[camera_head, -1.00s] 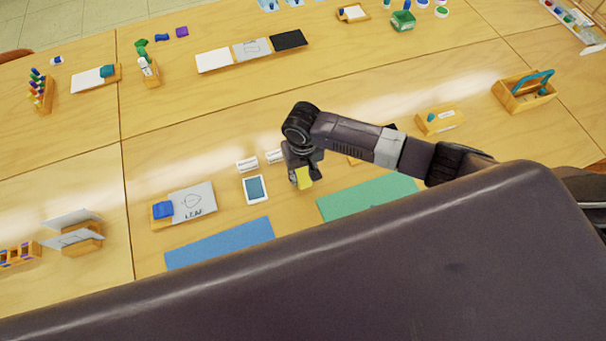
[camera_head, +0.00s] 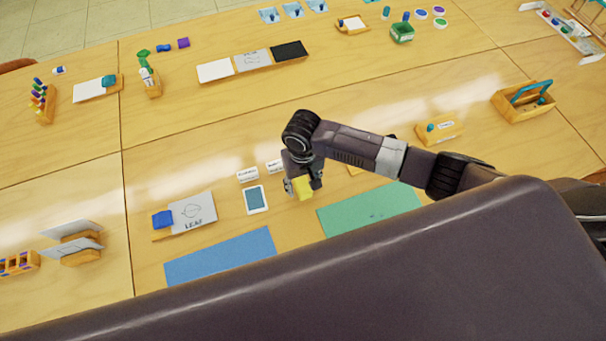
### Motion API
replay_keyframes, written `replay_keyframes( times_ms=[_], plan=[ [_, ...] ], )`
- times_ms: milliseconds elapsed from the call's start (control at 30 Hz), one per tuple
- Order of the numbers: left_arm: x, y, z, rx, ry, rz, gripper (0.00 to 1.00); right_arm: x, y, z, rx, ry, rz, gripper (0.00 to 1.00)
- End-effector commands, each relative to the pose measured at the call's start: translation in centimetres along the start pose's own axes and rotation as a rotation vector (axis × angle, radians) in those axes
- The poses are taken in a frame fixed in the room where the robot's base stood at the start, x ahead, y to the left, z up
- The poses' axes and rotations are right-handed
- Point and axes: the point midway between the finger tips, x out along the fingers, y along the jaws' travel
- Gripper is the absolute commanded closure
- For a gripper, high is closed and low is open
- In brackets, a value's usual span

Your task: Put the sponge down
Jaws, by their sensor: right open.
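The yellow sponge (camera_head: 303,188) is a small block at the tip of my right gripper (camera_head: 302,184). It is between a white and blue card and a green mat, at or just above the wooden table (camera_head: 215,140). I cannot tell whether it touches the table. My right gripper is open, with its fingers pointing down around the sponge. The fingers and arm hide part of the sponge's surroundings. My left gripper is not in view.
A green mat (camera_head: 370,209) and a blue mat (camera_head: 222,256) lie in front. The card (camera_head: 257,199) is left of the gripper, with small white labels (camera_head: 248,174) behind it. A "LEAF" drawing (camera_head: 195,212) lies farther left.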

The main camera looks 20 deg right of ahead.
Motion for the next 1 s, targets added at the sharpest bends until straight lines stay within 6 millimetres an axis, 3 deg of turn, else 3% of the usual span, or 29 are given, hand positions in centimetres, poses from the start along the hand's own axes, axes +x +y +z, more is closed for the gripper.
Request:
replay_keyframes(
  times_ms=[300, 500, 700, 1000],
  plan=[
    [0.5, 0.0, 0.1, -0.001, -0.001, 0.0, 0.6, -6.8, 0.0, -0.2, 0.0, 0.005, -0.001, 0.55],
    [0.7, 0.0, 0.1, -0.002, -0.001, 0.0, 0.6, -9.9, 0.0, -0.1, 0.001, 0.003, -0.001, 0.55],
    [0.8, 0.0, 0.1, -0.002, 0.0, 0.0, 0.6, -10.9, 0.1, 0.0, 0.0, 0.0, 0.001, 0.55],
    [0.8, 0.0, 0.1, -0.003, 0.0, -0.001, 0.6, -11.0, 0.1, 0.0, 0.0, 0.0, 0.001, 0.55]
  ],
)
